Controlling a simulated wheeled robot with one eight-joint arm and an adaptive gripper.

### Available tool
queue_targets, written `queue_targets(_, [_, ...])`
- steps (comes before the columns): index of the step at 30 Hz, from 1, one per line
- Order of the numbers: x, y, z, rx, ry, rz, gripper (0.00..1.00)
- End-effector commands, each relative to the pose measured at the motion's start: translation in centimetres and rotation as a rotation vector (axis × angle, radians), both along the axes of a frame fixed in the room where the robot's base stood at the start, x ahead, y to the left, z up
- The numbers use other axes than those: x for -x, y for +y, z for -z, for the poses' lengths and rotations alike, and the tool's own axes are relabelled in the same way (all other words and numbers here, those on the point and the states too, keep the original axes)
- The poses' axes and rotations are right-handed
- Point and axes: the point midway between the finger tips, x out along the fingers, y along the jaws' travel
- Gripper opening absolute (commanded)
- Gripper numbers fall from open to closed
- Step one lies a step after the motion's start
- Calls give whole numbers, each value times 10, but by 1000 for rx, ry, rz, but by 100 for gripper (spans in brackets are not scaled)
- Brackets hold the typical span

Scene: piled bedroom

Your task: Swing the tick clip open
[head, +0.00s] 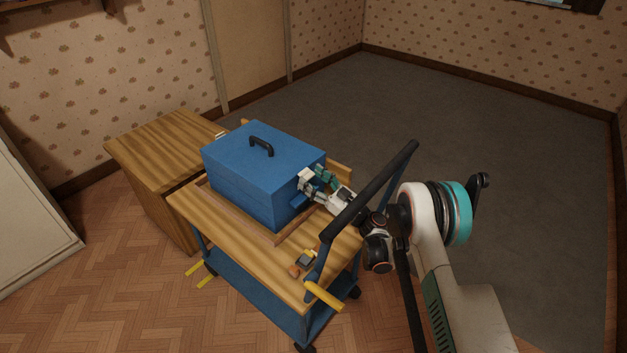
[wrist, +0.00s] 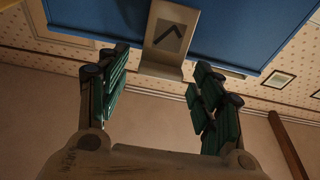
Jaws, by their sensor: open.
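The blue box (head: 255,170) with a dark handle on its lid stands shut on a wooden-topped cart. The tick clip (wrist: 178,22) is a pale grey plate with a dark tick mark, lying against the blue box (wrist: 250,30) in the wrist view; its lower end flares out as a lip. My gripper (head: 312,184) is at the box's right side in the head view. In the wrist view my gripper (wrist: 161,70) is open, with one green-padded finger on each side of the clip's lip. Gaps show between the fingers and the clip, and nothing is held.
The cart top (head: 215,215) has a raised wooden rim around the box. Small grey, yellow and orange items (head: 303,261) lie at its front corner. The cart's dark handle bar (head: 370,190) rises near my arm. A wooden cabinet (head: 150,150) stands left; the grey carpet behind is clear.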

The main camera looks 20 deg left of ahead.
Motion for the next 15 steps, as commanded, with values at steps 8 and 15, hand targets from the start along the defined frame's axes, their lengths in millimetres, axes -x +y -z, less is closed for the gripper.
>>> queue_targets(8, [6, -18, 5, 0, 0, 3, 60])
queue_targets(15, [21, -52, 15, 1, 0, 2, 60])
